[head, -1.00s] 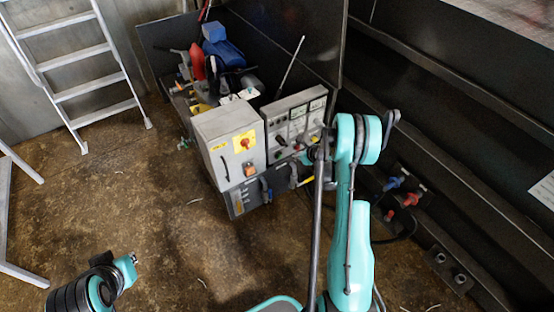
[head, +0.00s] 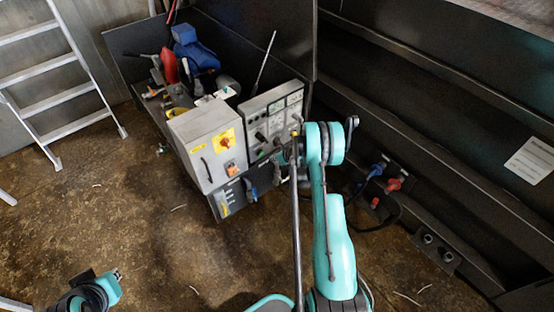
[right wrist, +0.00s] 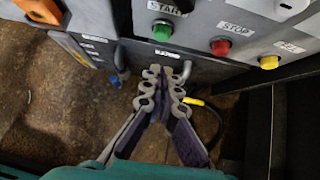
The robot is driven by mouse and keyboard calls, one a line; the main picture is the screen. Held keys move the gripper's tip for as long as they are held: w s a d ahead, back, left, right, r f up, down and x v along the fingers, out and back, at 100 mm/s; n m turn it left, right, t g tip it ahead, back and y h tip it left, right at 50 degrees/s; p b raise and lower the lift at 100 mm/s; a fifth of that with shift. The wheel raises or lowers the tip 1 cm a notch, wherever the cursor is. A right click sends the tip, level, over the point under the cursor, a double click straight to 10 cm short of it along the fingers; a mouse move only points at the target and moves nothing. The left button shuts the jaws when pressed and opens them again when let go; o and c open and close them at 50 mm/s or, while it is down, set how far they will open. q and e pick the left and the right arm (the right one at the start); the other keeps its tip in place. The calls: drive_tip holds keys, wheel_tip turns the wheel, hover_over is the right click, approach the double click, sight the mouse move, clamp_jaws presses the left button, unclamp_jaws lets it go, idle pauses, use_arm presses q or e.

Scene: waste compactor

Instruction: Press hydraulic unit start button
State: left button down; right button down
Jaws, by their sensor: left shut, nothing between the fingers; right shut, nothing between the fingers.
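The green button (right wrist: 162,31) under a START label sits on the grey control panel (head: 271,115), at the top of the right wrist view. A red STOP button (right wrist: 221,46) and a yellow button (right wrist: 268,62) are to its right. My right gripper (right wrist: 164,76) is shut and empty. In the right wrist view its fingertips appear just below the green button; I cannot see any contact. In the head view my right arm partly covers the panel's lower right. My left gripper (head: 117,273) is shut and empty at the lower left, above the floor and away from the panel.
A grey box with a red rotary switch (head: 226,139) stands left of the panel. The dark compactor wall (head: 430,110) runs along the right, with blue and red connectors (head: 385,178). A ladder (head: 55,75) stands at the left. The brown floor in front is open.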

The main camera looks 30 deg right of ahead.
sight(262, 154)
drive_tip(key=w+f+b, duration=0.1)
drive_tip(key=w, duration=0.1)
drive_tip(key=w+f, duration=0.1)
drive_tip(key=w, duration=0.1)
drive_tip(key=w+f+b, duration=0.1)
drive_tip(key=w, duration=0.2)
drive_tip(key=shift+a+f+b, duration=0.3)
drive_tip(key=shift+a+b, duration=0.05)
